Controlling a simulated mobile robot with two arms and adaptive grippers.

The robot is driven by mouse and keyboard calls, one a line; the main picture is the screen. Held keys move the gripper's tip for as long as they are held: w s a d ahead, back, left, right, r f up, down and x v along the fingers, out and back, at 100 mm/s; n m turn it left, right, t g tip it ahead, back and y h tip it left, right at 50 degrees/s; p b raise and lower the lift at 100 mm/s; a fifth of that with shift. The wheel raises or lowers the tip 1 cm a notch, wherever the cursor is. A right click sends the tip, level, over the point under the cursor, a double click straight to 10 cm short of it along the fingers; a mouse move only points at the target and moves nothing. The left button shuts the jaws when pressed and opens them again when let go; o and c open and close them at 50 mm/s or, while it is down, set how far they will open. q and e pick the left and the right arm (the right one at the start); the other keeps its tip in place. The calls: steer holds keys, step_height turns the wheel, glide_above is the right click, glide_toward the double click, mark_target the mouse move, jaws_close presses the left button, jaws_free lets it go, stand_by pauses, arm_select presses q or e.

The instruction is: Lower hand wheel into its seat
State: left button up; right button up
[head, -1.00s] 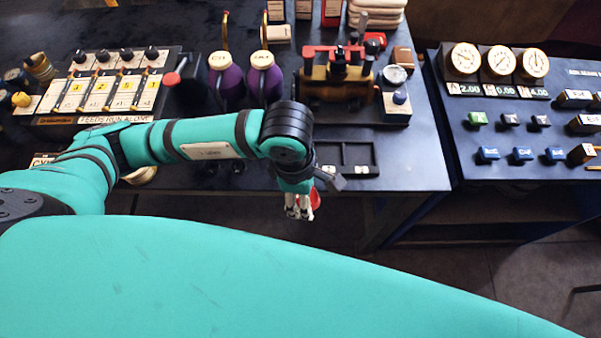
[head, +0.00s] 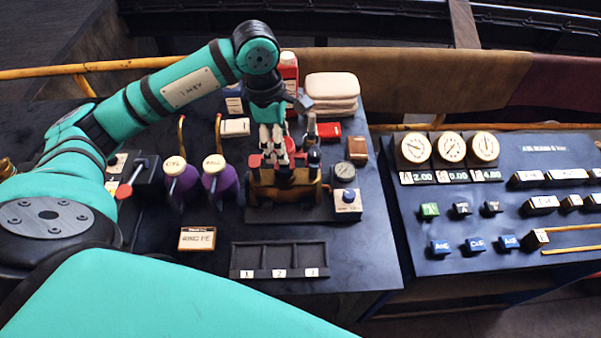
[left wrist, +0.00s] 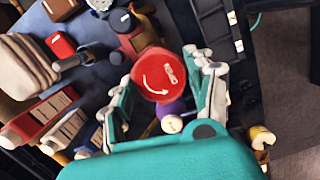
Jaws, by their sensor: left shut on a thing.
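My left gripper (head: 271,150) is shut on the red hand wheel (left wrist: 158,76), a round red disc with a white curved arrow. In the left wrist view the wheel sits between the pale fingers. In the head view the gripper points down over the brass and black engine (head: 285,186), close to its red top parts. The fingers largely hide the wheel and the seat there, so I cannot tell whether the wheel touches the engine. My right gripper is not in view.
Two purple oil cans (head: 218,183) stand left of the engine. A small gauge block (head: 346,202) is at its right. A black three-compartment tray (head: 280,262) lies in front. Cream folded cloths (head: 331,88) and a red bottle (head: 289,72) stand behind. The bench between engine and tray is clear.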

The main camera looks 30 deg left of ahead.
arm_select(q)
steer(key=shift+w+a+r, duration=0.25)
steer(key=shift+w+r, duration=0.6)
steer(key=shift+w, duration=0.3)
steer(key=shift+s+a+f+b, duration=0.1)
steer(key=shift+s+f+b, duration=0.25)
steer(key=shift+f, duration=0.35)
steer(key=shift+w+f, duration=0.1)
steer(key=shift+f, duration=0.55)
steer(key=shift+f+b, duration=0.4)
steer(key=shift+f, duration=0.05)
steer(key=shift+f+b, duration=0.1)
steer(key=shift+b, duration=0.3)
steer(key=shift+f+b, duration=0.15)
steer(key=shift+b, duration=0.15)
steer(key=shift+b, duration=0.35)
